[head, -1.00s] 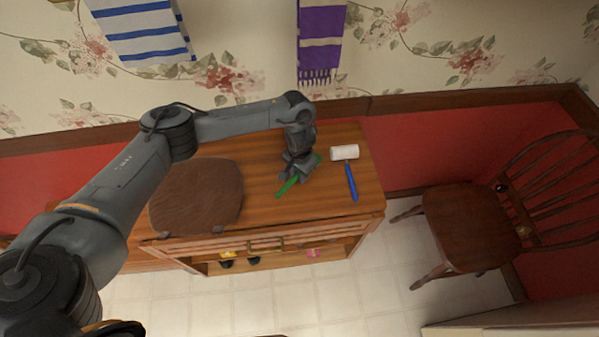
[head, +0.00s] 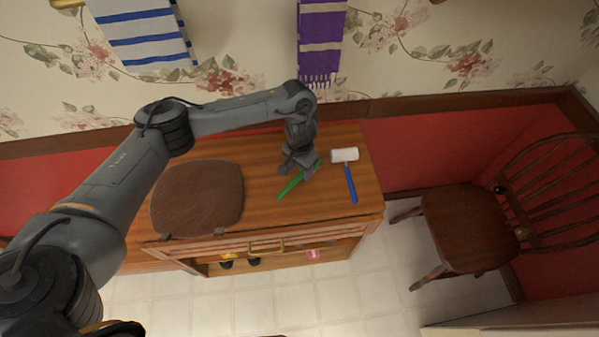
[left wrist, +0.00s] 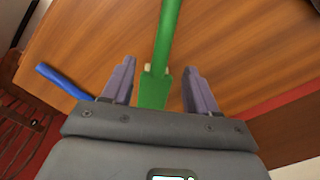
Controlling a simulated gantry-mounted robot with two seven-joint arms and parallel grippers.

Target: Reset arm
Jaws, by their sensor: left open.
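My left gripper (head: 299,170) is over the wooden cabinet top, above a green-handled tool (head: 289,186) that lies there. In the left wrist view my left gripper (left wrist: 158,85) is open, its two fingers apart. The green tool (left wrist: 165,45) shows between and beyond the fingers there; I cannot tell whether it touches them. The far end of the green tool is partly hidden by the gripper in the head view. My right gripper is not in view.
A blue-handled roller with a white head (head: 345,155) lies right of the gripper on the cabinet top (head: 325,215). A brown cushion (head: 197,197) lies left, below my arm. A wooden chair (head: 465,225) stands right. Towels (head: 320,40) hang on the wall behind.

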